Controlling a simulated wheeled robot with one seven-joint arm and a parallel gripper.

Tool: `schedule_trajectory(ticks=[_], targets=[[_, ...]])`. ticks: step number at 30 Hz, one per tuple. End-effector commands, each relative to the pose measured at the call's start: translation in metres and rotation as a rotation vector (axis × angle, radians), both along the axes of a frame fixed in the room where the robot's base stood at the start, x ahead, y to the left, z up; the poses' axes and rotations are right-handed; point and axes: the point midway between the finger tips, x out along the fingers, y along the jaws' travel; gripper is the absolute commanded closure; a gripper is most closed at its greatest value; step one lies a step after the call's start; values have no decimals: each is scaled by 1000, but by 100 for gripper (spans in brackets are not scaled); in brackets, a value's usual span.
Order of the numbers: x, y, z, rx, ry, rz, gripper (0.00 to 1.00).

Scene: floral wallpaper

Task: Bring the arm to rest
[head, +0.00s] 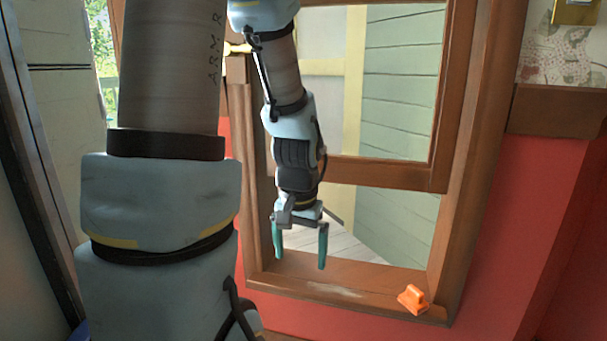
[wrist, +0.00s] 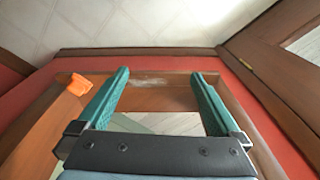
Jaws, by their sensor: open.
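My gripper (head: 300,258) hangs pointing down in front of the window in the head view. Its two teal fingers are apart with nothing between them. In the wrist view my gripper (wrist: 158,92) also shows open and empty, above the wooden window sill. My arm comes down from the top of the head view, and its large links cover much of the left side.
An orange object (head: 413,299) sits on the right end of the wooden sill (head: 345,275); it also shows in the wrist view (wrist: 79,84). The brown window frame (head: 459,170) surrounds the glass close to my gripper. A red wall (head: 520,190) lies to the right.

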Motion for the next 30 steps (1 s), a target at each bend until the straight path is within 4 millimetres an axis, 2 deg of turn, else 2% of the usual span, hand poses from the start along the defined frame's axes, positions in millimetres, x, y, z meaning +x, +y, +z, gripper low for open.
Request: schedule_trajectory(ticks=[1, 6, 7, 17, 30], targets=[[-3, 18, 6, -7, -12, 70, 0], [-21, 66, 21, -39, -42, 290, 0], [-20, 63, 32, -38, -39, 276, 0], [-18, 60, 99, -36, -37, 265, 0], [-18, 60, 236, -36, -37, 263, 0]])
